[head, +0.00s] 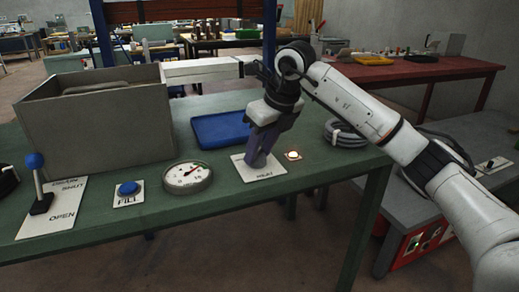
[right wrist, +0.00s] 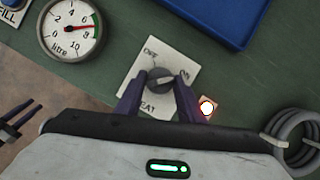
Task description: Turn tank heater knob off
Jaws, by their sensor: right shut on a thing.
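The heater knob (right wrist: 161,81) is a dark round knob on a white plate (right wrist: 138,62) marked OFF, ON and HEAT. The pale mark on the knob points toward the ON side. My right gripper (right wrist: 160,83) comes down over the knob with its purple fingers on either side, shut on it. In the head view the gripper (head: 257,160) hides the knob, and part of the plate (head: 268,171) shows. A small lamp (right wrist: 207,106) beside the plate glows. A dark pronged shape at the wrist view's left edge may be my left gripper (right wrist: 18,112); its opening is unclear.
Left of the plate are a round litre gauge (head: 187,177), a blue FILL button (head: 128,188) and a blue-topped lever (head: 37,180). A blue tray (head: 219,129) and a grey tank (head: 98,125) stand behind. A grey hose coil (head: 343,133) lies to the right.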

